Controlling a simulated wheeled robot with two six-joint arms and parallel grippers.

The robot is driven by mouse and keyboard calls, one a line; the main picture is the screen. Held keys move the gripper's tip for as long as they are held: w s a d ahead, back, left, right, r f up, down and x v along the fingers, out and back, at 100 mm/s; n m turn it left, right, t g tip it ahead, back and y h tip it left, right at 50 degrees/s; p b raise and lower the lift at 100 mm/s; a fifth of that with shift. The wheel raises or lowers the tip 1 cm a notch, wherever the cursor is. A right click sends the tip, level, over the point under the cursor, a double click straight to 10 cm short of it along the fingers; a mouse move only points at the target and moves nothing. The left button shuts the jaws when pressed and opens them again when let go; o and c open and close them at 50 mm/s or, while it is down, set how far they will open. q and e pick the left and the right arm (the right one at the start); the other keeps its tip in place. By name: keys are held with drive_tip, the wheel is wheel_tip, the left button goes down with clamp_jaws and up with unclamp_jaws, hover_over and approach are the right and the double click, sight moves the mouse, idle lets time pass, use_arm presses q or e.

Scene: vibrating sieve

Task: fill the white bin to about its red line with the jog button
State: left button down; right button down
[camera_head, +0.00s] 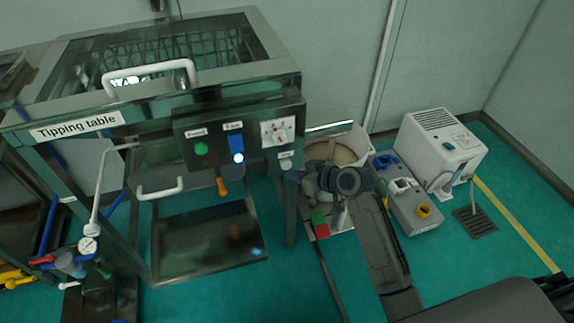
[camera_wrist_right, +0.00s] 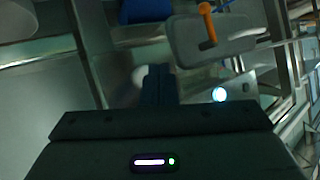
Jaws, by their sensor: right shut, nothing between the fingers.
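A pale round bin (camera_head: 346,137) with brown material inside stands behind my right wrist, partly hidden; I see no red line on it. The panel on the tipping table has a green button (camera_head: 201,148), a blue control (camera_head: 236,142) and a dial (camera_head: 277,132). Its small labels are unreadable, so I cannot tell which is the jog button. My right gripper (camera_head: 311,180) is right of the panel, near the bin. In the right wrist view its fingers (camera_wrist_right: 159,84) are shut and empty; contact with anything is unclear. My left gripper is out of view.
An orange lever (camera_head: 222,187) hangs below the panel. A post with red and green blocks (camera_head: 319,222) stands below my right gripper. Grey boxes (camera_head: 413,205) and a white machine (camera_head: 441,150) stand to the right. Open green floor lies at far right.

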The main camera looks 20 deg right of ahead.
drive_tip(key=s+p, duration=0.2)
drive_tip(key=s, duration=0.3)
drive_tip(key=shift+d, duration=0.1)
idle(0.4)
idle(1.8)
